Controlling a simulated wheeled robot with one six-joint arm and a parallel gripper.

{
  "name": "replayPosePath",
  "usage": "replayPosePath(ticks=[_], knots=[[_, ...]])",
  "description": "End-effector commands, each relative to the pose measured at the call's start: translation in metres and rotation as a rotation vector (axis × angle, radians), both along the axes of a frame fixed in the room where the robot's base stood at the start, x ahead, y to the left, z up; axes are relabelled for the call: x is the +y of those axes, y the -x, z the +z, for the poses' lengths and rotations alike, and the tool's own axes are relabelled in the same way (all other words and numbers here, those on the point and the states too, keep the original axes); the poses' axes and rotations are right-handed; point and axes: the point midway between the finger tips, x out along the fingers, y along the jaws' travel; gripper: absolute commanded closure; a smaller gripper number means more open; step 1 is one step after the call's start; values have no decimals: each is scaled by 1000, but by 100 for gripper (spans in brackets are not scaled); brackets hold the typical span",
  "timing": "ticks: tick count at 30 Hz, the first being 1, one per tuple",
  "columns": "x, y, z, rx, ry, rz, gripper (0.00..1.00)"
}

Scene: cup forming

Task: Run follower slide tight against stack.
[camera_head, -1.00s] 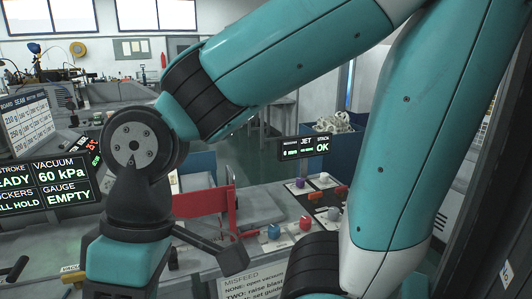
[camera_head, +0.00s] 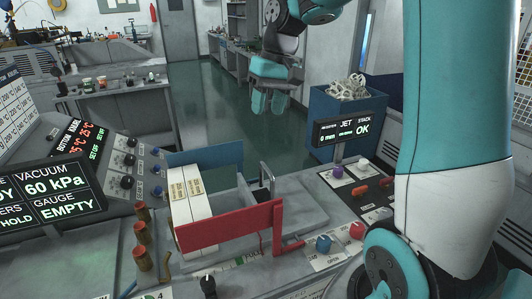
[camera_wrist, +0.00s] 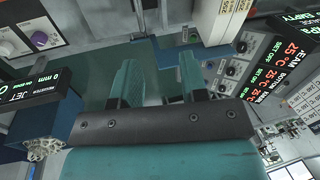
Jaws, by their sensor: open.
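The stack (camera_head: 190,200) is a set of white blocks standing upright between a blue side plate (camera_head: 205,156) and a red side plate (camera_head: 230,226). A grey upright piece with a thin bracket (camera_head: 267,181), which looks like the follower slide, stands to the right of the stack, with a gap between them. Its foot is hidden by the red plate. My gripper (camera_head: 268,101) is empty, above and behind the feeder, fingers pointing down. In the wrist view my gripper (camera_wrist: 158,78) has two teal fingers apart with nothing between them. White blocks (camera_wrist: 228,18) show at the top there.
Knobs (camera_head: 323,243) and a red lever (camera_head: 290,247) sit in front of the feeder. Several brass posts (camera_head: 142,234) stand at left. The display panel (camera_head: 350,131) and a blue bin of scrap (camera_head: 347,90) are at right. Open floor (camera_head: 215,90) lies behind.

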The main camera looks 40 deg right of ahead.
Motion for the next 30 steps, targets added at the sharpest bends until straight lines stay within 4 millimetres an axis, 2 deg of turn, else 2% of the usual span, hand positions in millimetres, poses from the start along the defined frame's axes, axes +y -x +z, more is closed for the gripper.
replayPosePath(ticks=[1,3,5,11,24,30], knots=[[-22,-5,4,11,4,-51,60],[-37,-9,4,21,8,-88,60],[-42,-10,1,25,9,-102,60],[-34,-12,-29,30,8,-101,60],[-13,-17,-125,29,8,-95,60],[-9,-19,-154,26,10,-96,60]])
